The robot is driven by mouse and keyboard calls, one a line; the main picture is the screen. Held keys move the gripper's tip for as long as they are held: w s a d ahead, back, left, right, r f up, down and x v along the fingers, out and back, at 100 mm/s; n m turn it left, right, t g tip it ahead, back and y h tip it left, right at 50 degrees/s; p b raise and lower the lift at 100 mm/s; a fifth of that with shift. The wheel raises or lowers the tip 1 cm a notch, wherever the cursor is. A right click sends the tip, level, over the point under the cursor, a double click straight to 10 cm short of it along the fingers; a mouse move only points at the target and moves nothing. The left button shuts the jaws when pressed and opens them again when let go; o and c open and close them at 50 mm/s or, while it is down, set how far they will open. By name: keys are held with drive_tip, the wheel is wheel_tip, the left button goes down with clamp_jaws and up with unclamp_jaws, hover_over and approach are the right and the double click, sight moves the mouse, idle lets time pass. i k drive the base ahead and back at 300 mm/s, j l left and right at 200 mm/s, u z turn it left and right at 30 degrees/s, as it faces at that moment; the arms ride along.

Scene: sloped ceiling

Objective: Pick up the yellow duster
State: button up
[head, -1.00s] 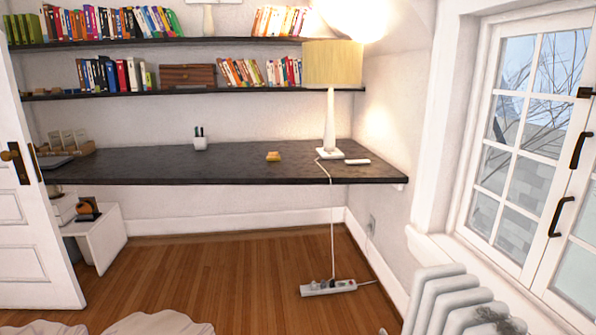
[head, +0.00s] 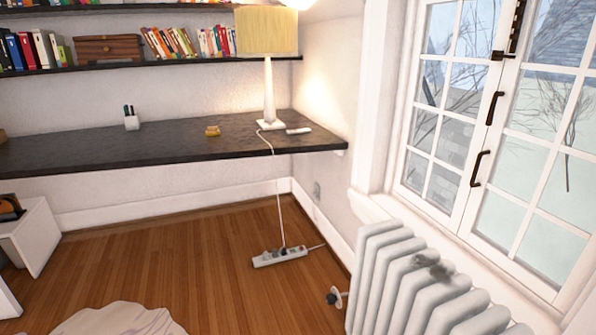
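A small yellow block-like object (head: 213,130), which looks like the yellow duster, lies on the dark desk (head: 85,155) against the back wall. It sits to the left of the lamp base, apart from it, and is too small to make out in detail. My gripper is not in view.
A power strip (head: 279,257) and cord lie on the floor. A white radiator (head: 405,280) stands at right. The wooden floor (head: 170,262) has free room.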

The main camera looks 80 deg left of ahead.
sight(211, 132)
drive_tip(key=k+u, duration=0.1)
drive_tip(key=k, duration=0.9)
drive_tip(key=k+j+u, duration=0.1)
drive_tip(key=k+j, duration=0.15)
drive_tip(key=k+j+u, duration=0.1)
drive_tip(key=k+j, duration=0.2)
drive_tip(key=j, duration=0.15)
drive_tip(key=k+j, duration=0.25)
drive_tip(key=j, duration=0.15)
drive_tip(key=k+j+u, duration=0.25)
drive_tip(key=k+j, duration=0.2)
drive_tip(key=j, duration=0.3)
drive_tip(key=k+j+u, duration=0.1)
drive_tip(key=j, duration=0.6)
drive_tip(key=k+j+u, duration=0.15)
drive_tip(key=j, duration=0.6)
drive_tip(key=k+j+u, duration=0.1)
drive_tip(key=j, duration=0.65)
drive_tip(key=k+j+u, duration=0.15)
drive_tip(key=j, duration=0.6)
